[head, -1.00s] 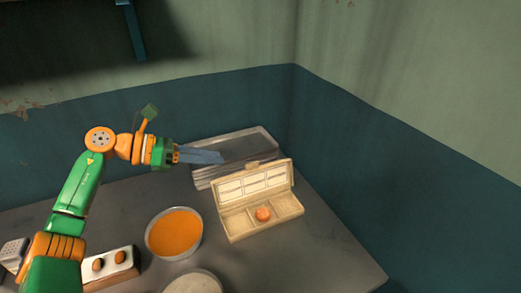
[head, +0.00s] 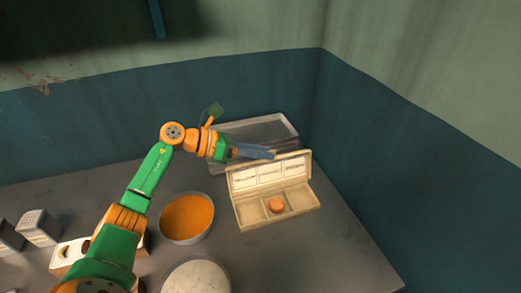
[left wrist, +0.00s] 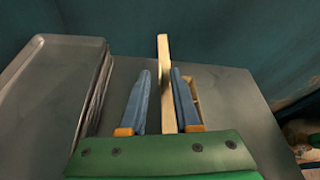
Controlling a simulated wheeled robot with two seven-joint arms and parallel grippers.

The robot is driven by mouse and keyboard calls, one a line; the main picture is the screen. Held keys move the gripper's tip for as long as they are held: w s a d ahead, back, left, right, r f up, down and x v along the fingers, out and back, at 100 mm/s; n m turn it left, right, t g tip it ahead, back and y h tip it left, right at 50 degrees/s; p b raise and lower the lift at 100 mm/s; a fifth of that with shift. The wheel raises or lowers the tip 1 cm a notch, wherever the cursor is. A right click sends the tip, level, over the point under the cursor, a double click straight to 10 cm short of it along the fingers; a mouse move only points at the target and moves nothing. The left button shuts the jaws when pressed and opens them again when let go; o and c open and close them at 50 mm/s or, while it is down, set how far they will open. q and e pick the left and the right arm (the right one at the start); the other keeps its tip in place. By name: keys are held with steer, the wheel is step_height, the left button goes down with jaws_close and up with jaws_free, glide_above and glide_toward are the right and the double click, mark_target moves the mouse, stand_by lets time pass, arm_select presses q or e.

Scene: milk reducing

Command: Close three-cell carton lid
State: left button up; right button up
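The beige three-cell carton (head: 243,217) stands on the table with its lid (head: 242,179) raised upright at the back. A round orange item (head: 277,205) sits in the middle cell; the outer cells look empty. My left gripper (head: 271,154) is at the lid's top edge, reaching in from the left. In the left wrist view the lid (left wrist: 164,55) shows edge-on between the two parted blue fingers of the left gripper (left wrist: 160,74). The lid is close to the right finger, with a gap to the left one; contact is unclear. My right gripper is not in view.
A grey tray stack (head: 288,122) stands behind the carton, and also shows in the left wrist view (left wrist: 50,75). A bowl of orange contents (head: 187,217) and a pale round item (head: 196,278) are left of the carton. The table right of the carton is clear.

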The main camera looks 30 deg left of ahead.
arm_select(q)
jaws_close()
stand_by(1.2)
